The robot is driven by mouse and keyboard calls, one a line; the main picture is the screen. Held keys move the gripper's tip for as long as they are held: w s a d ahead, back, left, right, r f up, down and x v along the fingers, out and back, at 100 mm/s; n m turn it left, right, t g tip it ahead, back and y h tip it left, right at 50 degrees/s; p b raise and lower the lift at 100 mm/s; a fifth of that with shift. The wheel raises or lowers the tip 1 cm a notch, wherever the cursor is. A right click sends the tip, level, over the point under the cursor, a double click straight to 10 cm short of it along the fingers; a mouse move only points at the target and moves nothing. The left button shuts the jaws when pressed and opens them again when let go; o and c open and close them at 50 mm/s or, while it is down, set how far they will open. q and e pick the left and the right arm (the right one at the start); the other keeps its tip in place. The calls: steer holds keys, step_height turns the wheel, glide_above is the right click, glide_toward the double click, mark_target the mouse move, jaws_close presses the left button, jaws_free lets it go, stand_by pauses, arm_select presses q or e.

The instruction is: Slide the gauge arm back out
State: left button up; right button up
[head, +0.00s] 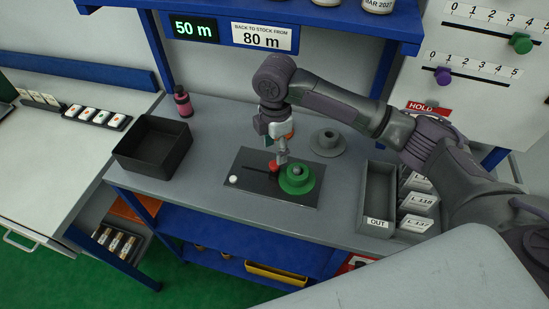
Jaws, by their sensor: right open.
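A dark plate (245,192) lies on the grey bench with a slot running across it. A red knob (273,168), apparently the gauge arm's handle, sits at the slot's right end, close beside a green spool (296,180). A white round piece (233,180) is at the plate's left side. My right gripper (281,156) points down just above and beside the red knob, its fingers open. It is too small to tell whether a finger touches the knob. The rest of the gauge arm cannot be made out. My left gripper is not in view.
A black open bin (153,165) and a pink bottle (183,101) stand to the left. A grey flanged spool (328,142) is behind the plate at right. A grey OUT tray (377,223) stands further right. The display (194,29) reads 50 m; the sign (262,36) reads 80 m.

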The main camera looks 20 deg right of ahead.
mark_target(274, 164)
steer(key=f, duration=0.5)
steer(key=shift+w+p, duration=0.35)
steer(key=shift+s+f, duration=0.1)
steer(key=shift+f, duration=0.65)
steer(key=c, duration=0.8)
jaws_close()
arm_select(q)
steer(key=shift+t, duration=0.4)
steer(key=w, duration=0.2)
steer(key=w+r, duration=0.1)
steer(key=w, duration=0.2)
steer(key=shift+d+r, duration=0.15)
